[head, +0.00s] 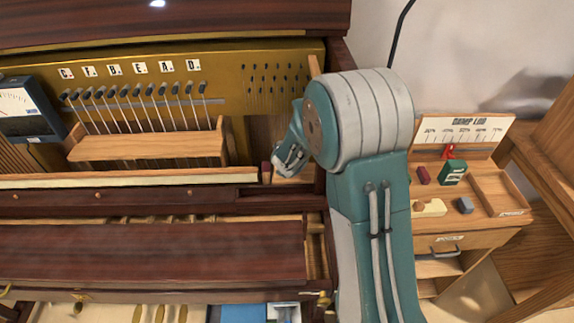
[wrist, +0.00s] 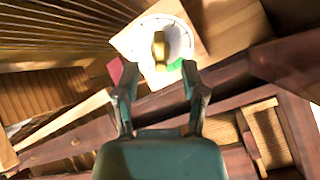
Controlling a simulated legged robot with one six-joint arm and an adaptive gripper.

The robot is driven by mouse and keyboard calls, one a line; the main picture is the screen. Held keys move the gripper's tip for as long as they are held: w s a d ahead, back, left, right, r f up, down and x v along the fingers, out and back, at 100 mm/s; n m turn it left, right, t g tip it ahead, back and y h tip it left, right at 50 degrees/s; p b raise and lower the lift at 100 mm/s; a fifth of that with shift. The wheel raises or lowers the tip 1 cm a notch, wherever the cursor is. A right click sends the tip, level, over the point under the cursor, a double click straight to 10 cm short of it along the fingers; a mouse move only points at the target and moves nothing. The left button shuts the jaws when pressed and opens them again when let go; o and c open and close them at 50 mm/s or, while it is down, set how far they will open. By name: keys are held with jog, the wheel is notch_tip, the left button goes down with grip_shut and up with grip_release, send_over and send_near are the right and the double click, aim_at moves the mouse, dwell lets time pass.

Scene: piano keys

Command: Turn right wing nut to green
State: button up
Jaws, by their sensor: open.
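The brass wing nut (wrist: 160,51) stands at the middle of a round white dial in the wrist view. Its long side runs nearly up and down in the picture. A green patch (wrist: 175,65) shows at the dial's lower edge, just right of the nut's lower end. My gripper (wrist: 157,80) is open and empty, its fingers spread to the left and right below the nut. I see no contact with the nut. In the head view my gripper (head: 290,160) is at the right end of the piano; the nut is hidden there.
A red piece (wrist: 116,71) shows at my left fingertip; whether they touch is unclear. A pale rail (head: 130,180) crosses the piano front. A wooden shelf (head: 150,147) and dark wood edges surround the space. A side cabinet (head: 470,215) with small blocks stands at right.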

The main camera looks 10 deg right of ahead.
jog(key=shift+x, duration=1.55)
jog(key=shift+s+r, duration=0.4)
jog(key=shift+r, duration=0.1)
grip_shut()
